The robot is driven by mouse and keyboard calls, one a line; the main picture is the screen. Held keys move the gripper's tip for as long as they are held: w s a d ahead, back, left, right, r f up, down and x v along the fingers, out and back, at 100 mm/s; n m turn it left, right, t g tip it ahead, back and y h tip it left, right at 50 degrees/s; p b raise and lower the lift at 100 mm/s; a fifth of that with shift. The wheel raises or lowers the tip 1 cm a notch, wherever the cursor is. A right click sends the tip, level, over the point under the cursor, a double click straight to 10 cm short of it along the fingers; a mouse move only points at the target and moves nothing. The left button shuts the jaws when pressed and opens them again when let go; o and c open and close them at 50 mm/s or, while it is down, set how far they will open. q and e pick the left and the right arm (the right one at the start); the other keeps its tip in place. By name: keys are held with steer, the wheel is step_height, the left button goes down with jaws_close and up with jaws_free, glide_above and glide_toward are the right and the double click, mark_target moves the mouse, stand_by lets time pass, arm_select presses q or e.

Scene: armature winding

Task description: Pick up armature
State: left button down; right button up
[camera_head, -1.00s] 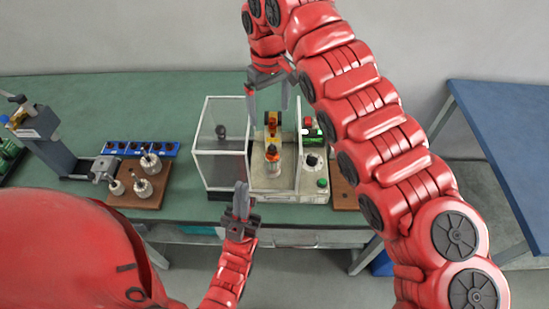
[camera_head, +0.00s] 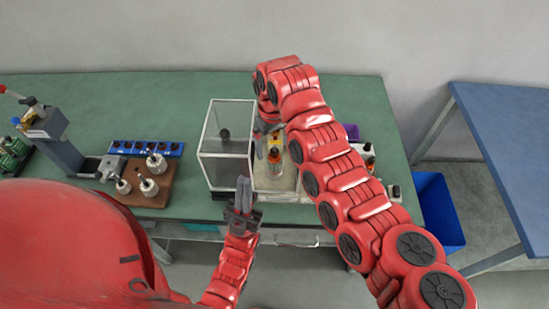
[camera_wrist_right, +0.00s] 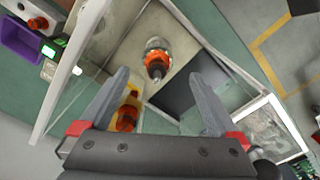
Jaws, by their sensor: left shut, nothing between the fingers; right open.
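An armature-like part (camera_head: 274,158), a metal cylinder with an orange band and dark tip, stands upright in the winding machine. It also shows in the right wrist view (camera_wrist_right: 157,60), ahead of and between my open right fingers, not gripped. My right gripper (camera_head: 266,131) is above and slightly behind it, pointing down, partly hidden by its own arm; its fingers (camera_wrist_right: 160,82) are spread and empty. My left gripper (camera_head: 243,188) is shut and empty, in front of the machine. Several silver parts with shafts (camera_head: 149,187) stand on a wooden board at the left.
A clear-panelled guard frame (camera_head: 227,102) stands left of the armature. A yellow-orange machine part (camera_wrist_right: 127,118) sits close to one right finger. A blue holder (camera_head: 147,148) and a grey press (camera_head: 52,140) are at the left. A blue bin (camera_head: 438,208) stands right of the table.

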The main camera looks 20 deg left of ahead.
mark_target(275, 151)
steer(key=shift+d+f+p, duration=0.1)
steer(key=shift+f+p, duration=0.15)
steer(key=shift+p, duration=0.15)
step_height(275, 151, down, 4)
steer(key=shift+d+r+p, duration=0.1)
steer(key=shift+d+p, duration=0.05)
steer(key=shift+p, duration=1)
steer(key=shift+w+f, duration=0.15)
steer(key=shift+f, duration=0.2)
jaws_close()
